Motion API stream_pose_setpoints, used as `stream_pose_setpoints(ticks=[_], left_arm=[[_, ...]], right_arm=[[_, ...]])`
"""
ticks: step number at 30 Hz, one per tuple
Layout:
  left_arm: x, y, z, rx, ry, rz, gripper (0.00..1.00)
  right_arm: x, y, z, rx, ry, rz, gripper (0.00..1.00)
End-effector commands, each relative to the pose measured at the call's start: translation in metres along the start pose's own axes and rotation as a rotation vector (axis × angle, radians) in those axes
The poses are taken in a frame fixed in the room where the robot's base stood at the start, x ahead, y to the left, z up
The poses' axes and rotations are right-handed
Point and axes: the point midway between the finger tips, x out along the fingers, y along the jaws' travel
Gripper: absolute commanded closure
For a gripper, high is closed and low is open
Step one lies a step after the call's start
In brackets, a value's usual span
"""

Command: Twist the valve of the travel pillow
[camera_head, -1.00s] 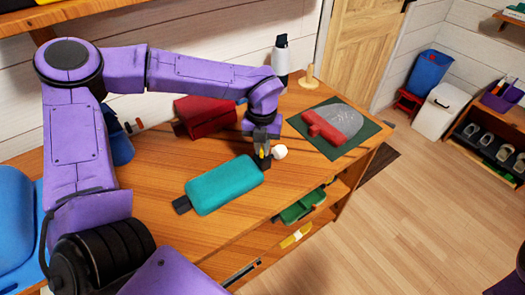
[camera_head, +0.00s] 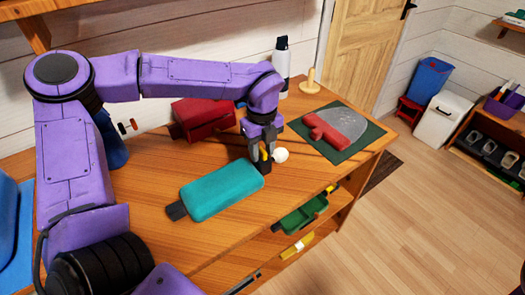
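The travel pillow is a teal cushion (camera_head: 222,190) lying on the wooden desk, with a dark block at its left end and another at its right end. A round white knob (camera_head: 281,155), which looks like the valve, sits beside the right-end block. My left gripper (camera_head: 262,152) points down over this right end, just left of the knob, with a small yellow part by its fingers. The fingers hide part of the right end, and I cannot tell if they are open, shut or touching it. My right gripper is out of view.
A red case (camera_head: 203,118) lies behind the pillow. A green mat (camera_head: 362,146) with a red-and-grey item is to the right. A white bottle (camera_head: 281,68) and a wooden peg (camera_head: 311,82) stand behind. A green tray (camera_head: 302,214) sits on the shelf below the desk edge.

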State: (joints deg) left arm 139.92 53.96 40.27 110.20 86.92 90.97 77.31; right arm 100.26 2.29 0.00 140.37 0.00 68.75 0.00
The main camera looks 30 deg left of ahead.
Motion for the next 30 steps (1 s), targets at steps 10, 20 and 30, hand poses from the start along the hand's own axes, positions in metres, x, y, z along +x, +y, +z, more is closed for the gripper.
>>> stream_pose_setpoints(ticks=[10,20,30], left_arm=[[-0.028,-0.001,0.0,0.003,-0.002,-0.005,0.62],[-0.063,-0.001,0.0,0.003,-0.002,-0.004,0.62],[-0.061,0.0,0.001,0.0,-0.002,-0.004,0.62]], right_arm=[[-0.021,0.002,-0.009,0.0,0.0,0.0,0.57],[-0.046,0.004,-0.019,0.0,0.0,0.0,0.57],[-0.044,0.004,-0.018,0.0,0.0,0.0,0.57]])
